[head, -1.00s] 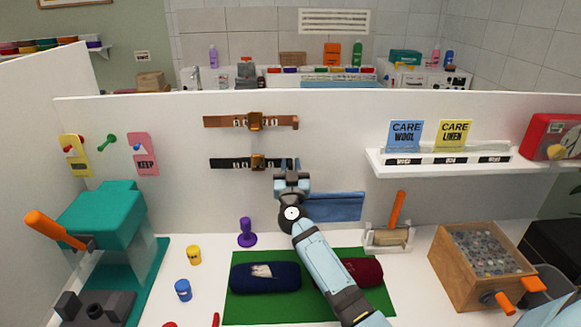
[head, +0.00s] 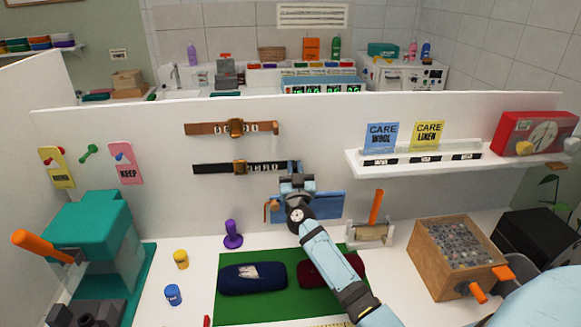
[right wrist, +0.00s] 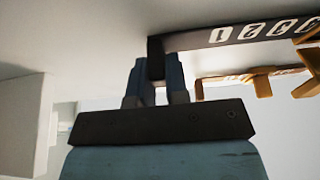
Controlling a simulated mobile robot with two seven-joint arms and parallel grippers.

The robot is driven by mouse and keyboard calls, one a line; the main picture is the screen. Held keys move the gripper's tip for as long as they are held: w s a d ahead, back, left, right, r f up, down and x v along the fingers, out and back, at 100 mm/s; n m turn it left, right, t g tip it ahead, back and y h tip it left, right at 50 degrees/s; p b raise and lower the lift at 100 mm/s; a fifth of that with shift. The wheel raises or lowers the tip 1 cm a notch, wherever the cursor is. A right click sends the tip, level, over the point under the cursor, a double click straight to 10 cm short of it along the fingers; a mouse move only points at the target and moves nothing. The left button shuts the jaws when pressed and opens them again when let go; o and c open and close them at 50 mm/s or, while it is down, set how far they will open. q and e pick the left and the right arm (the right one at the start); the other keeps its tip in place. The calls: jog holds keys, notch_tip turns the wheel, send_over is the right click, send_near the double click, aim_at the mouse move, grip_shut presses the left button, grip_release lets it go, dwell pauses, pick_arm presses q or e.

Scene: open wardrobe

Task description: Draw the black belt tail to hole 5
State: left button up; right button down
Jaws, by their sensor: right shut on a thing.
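The black belt (head: 212,169) is mounted level on the white wall panel, below a brown belt (head: 202,129). Its brass buckle (head: 240,167) has white numbers on the strap to its right. My right gripper (head: 295,168) is shut on the right end of the black tail. In the right wrist view the fingers (right wrist: 156,82) pinch the dark tail end (right wrist: 155,52). White numbers, starting with 1, run along the strap (right wrist: 200,40) towards the buckle (right wrist: 308,35). I cannot tell which hole sits at the buckle pin. My left gripper is not in view.
A shelf (head: 400,169) with care cards is to the right.

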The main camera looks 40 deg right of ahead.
jog(key=c, duration=1.1)
grip_release()
jog(key=shift+s+a+f, duration=0.1)
jog(key=shift+s, duration=0.05)
jog(key=b+v, duration=0.2)
jog(key=v, duration=1.1)
jog(key=shift+s+a, duration=0.15)
jog(key=shift+a, duration=0.05)
